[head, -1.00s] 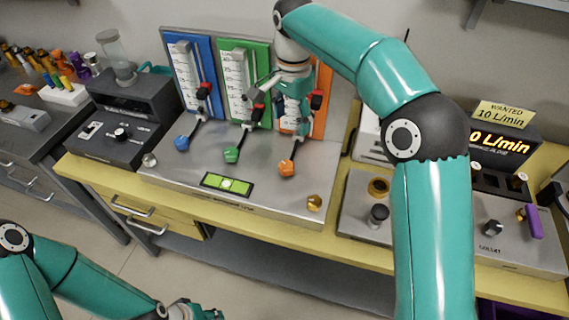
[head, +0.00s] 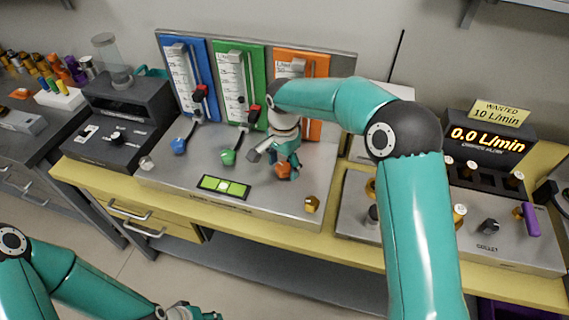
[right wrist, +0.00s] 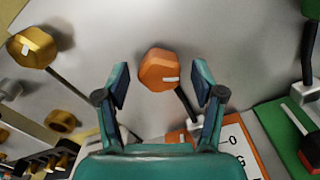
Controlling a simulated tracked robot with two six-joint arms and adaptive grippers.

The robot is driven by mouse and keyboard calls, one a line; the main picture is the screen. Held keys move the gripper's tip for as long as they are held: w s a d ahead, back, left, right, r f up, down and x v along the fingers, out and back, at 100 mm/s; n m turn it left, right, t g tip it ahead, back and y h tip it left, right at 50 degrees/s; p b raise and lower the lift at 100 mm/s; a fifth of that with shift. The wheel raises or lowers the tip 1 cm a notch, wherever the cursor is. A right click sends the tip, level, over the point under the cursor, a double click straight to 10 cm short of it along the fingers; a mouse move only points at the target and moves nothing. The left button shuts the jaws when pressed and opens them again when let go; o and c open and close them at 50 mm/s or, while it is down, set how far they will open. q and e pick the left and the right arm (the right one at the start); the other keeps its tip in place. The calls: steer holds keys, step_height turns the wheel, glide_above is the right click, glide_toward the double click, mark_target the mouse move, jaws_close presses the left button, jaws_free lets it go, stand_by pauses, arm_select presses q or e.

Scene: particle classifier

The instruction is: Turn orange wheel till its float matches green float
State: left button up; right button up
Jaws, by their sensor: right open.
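The orange wheel (head: 283,171) sits on the metal panel below the orange gauge board (head: 285,64). My right gripper (head: 280,160) is over it from above. In the right wrist view, the orange wheel (right wrist: 157,70) lies between the two spread fingers of my right gripper (right wrist: 161,79), with a gap on each side. The green gauge board (head: 258,62) and green wheel (head: 228,157) stand to the left. My right arm hides much of the orange gauge, and its float cannot be made out. The green float is too small to tell surely. My left gripper (head: 192,312) is at the bottom edge.
The blue gauge board (head: 205,58) and blue wheel (head: 179,146) are further left. A display (head: 487,138) reads 0.0 L/min under a yellow sign (head: 500,113) reading WANTED 10 L/min.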

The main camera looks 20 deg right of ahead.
steer(key=shift+f, duration=0.1)
steer(key=c, duration=1.1)
steer(key=shift+c, duration=0.2)
steer(key=shift+n, duration=0.3)
steer(key=n, duration=1)
steer(key=shift+n, duration=2.1)
